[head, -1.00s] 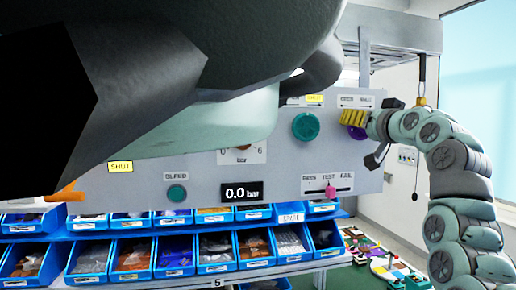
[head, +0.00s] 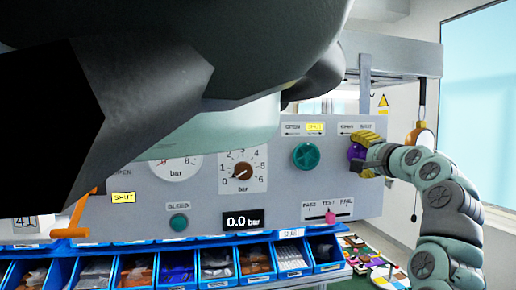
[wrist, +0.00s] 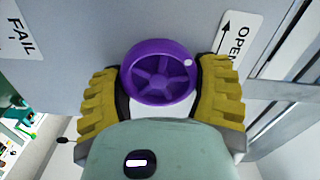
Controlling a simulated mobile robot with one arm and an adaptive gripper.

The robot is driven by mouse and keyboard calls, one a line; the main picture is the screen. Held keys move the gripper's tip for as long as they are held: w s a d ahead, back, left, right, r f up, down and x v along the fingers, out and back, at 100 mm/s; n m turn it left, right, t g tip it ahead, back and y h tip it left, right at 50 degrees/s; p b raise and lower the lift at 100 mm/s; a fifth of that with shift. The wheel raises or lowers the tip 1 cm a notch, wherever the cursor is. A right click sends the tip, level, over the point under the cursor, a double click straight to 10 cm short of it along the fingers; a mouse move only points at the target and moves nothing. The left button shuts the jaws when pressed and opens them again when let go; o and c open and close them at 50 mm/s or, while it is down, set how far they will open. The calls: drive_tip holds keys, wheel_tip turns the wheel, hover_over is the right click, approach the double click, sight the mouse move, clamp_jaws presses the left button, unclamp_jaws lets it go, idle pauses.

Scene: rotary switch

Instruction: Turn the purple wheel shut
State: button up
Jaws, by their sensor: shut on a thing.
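The purple wheel (head: 356,151) is mounted at the right end of the grey panel, under a label strip. In the wrist view the purple wheel (wrist: 160,72) shows its spokes and a pale dot at its upper right. My gripper (head: 366,150) is at the wheel from the right. In the wrist view the yellow ribbed fingers of my gripper (wrist: 161,90) stand on either side of the wheel, shut on its rim. An OPEN label with an arrow (wrist: 234,42) is beside the wheel in the wrist view.
A green knob (head: 306,156) is left of the wheel. A pink slider (head: 330,217), a pressure gauge (head: 242,171) and a 0.0 bar display (head: 243,220) are on the panel. Blue parts bins (head: 175,269) stand below. A lamp-like orange item (head: 420,138) hangs at right.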

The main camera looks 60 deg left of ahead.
sight(363, 156)
drive_tip(key=m+p, duration=0.6)
drive_tip(key=shift+r, duration=0.2)
drive_tip(key=shift+s+a+f+m+p, duration=0.1)
drive_tip(key=shift+f+m+p, duration=0.05)
drive_tip(key=shift+m+p, duration=0.7)
drive_tip(key=shift+s+f+m+p, duration=0.1)
drive_tip(key=shift+m+p, duration=0.5)
drive_tip(key=shift+m, duration=0.35)
drive_tip(key=o, duration=1.2)
drive_tip(key=shift+f, duration=0.1)
drive_tip(key=shift+w, duration=0.1)
drive_tip(key=shift+s+d, duration=0.2)
drive_tip(key=shift+d, duration=0.3)
drive_tip(key=shift+v, duration=5.4)
